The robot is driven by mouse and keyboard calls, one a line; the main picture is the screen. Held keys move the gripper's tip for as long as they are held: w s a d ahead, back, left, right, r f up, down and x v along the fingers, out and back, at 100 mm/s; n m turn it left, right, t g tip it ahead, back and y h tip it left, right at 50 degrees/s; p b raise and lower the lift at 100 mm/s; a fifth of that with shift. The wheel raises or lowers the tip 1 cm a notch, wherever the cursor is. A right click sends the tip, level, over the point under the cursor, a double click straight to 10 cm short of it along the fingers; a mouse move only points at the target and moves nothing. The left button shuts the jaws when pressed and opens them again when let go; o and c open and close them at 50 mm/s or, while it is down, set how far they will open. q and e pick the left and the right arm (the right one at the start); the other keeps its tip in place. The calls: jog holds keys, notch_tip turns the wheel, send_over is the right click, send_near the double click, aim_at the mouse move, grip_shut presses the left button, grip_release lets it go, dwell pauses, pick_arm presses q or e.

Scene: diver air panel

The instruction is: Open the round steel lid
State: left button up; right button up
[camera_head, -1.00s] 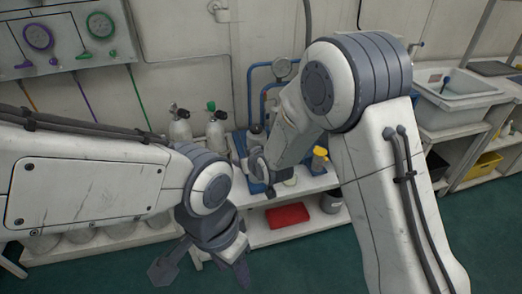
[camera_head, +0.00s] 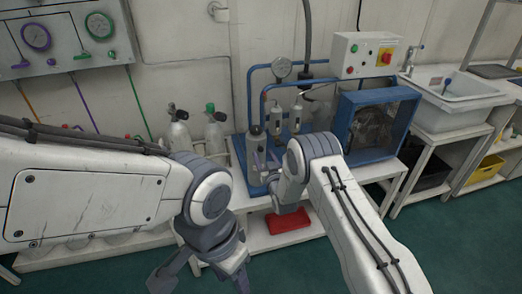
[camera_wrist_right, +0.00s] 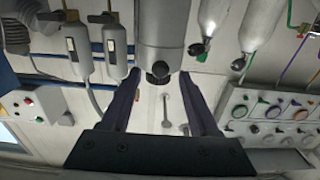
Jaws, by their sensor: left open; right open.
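A grey steel cylinder (camera_head: 255,146) stands on the blue compressor frame in the head view, with a dark knob on its round lid (camera_head: 256,131). In the right wrist view, which is upside down, the lid (camera_wrist_right: 165,55) with its black knob (camera_wrist_right: 160,73) lies between the finger lines. My right gripper (camera_head: 265,163) is open and close to the cylinder's front; I cannot tell whether it touches. Its fingers (camera_wrist_right: 163,92) hold nothing. My left gripper (camera_head: 203,272) is open and empty, low over the floor, away from the lid.
Two slimmer filter housings (camera_head: 296,117) and blue pipes stand right beside the cylinder. A control box (camera_head: 366,55) and a blue-framed fan guard (camera_head: 376,125) are to the right. Gas bottles (camera_head: 180,135) stand left. A red item (camera_head: 287,222) lies on the lower shelf.

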aim_at(261, 151)
jog(key=shift+x, duration=2.05)
grip_shut()
